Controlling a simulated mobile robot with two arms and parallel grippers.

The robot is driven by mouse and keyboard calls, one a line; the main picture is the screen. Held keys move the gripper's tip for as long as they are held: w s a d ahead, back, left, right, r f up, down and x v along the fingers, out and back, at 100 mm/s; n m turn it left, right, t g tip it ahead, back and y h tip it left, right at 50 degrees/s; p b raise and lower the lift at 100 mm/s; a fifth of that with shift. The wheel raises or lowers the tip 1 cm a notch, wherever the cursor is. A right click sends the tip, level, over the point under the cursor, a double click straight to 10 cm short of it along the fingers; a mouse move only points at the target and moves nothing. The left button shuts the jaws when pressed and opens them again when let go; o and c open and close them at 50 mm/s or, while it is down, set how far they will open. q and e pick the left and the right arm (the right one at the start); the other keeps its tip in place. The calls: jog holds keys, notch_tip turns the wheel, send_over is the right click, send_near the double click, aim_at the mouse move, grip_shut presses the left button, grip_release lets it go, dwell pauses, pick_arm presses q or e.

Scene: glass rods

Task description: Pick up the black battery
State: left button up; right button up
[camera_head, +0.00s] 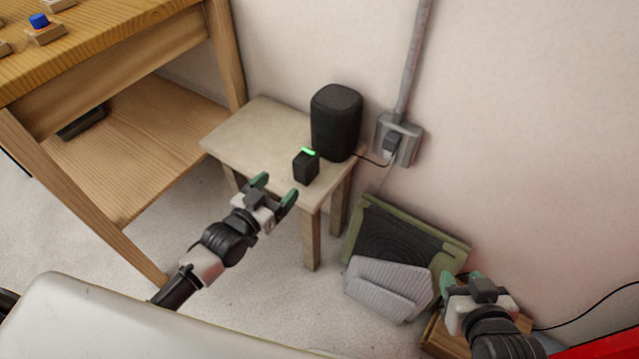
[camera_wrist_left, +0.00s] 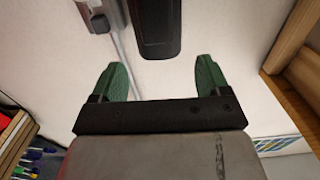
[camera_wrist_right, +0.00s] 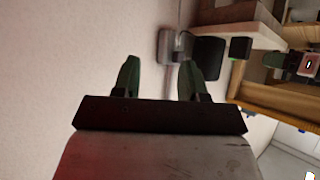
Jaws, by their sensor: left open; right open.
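The black battery (camera_head: 306,167) is a small black box with a green light strip on top. It stands on the small wooden stool (camera_head: 256,121), in front of a larger black rounded device (camera_head: 336,122). The battery (camera_wrist_right: 240,47) also shows in the right wrist view. My left gripper (camera_head: 276,188) is open and empty, in front of and left of the battery, apart from it. In the left wrist view, a dark rounded body (camera_wrist_left: 156,25) lies beyond the open fingers; I cannot tell the battery there. My right gripper (camera_head: 461,279) is open and empty, low at the right.
A wall socket (camera_head: 399,139) with a plug and cable is right of the stool. A wooden workbench (camera_head: 120,45) with a lower shelf stands at the left. Green and grey folded items (camera_head: 390,283) lean below the socket. A red object (camera_head: 610,345) is at the lower right.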

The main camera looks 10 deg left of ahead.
aim_at(306, 157)
pick_arm(q)
jog(key=x, duration=0.3)
jog(key=b+x, duration=0.1)
jog(key=shift+w+d+r, duration=0.25)
jog(key=shift+d+r, duration=0.05)
jog(key=shift+d, duration=0.05)
jog(key=shift+w+d, duration=0.15)
jog(key=shift+w, duration=0.35)
jog(key=b+x, duration=0.2)
jog(key=x, duration=0.2)
jog(key=shift+f, duration=0.1)
jog(key=shift+w+d, duration=0.25)
jog(key=shift+w, duration=0.3)
pick_arm(e)
notch_tip(306, 157, up, 11)
jog(key=w+a+t+y, duration=0.2)
jog(key=w+t+y, duration=0.1)
jog(key=t, duration=0.6)
jog(key=shift+a+t, duration=0.3)
jog(key=shift+t, duration=0.1)
pick_arm(q)
jog(key=shift+c, duration=0.2)
